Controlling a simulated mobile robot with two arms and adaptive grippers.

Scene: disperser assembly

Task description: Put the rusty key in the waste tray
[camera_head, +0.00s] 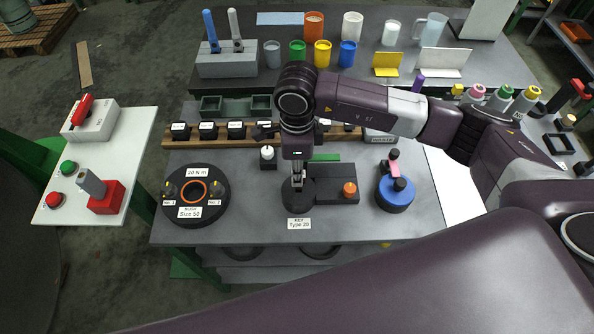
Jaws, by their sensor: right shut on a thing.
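My right gripper (298,176) points down over a round dark holder (298,195) at the front middle of the bench, behind the label "KEY Type 20". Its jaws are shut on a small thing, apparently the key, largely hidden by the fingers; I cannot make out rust. I cannot tell whether the key still touches the holder. A grey tray (381,137), whose small label seems to read "WASTE", lies right of the gripper, partly behind my right arm. My left gripper is not in view.
Left of the holder stands a round black fixture (176,215) with an orange ring. Right of it are a dark block (335,195) with an orange knob and a blue round stand (394,198). A wooden rack (205,142) and coloured cups stand behind.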

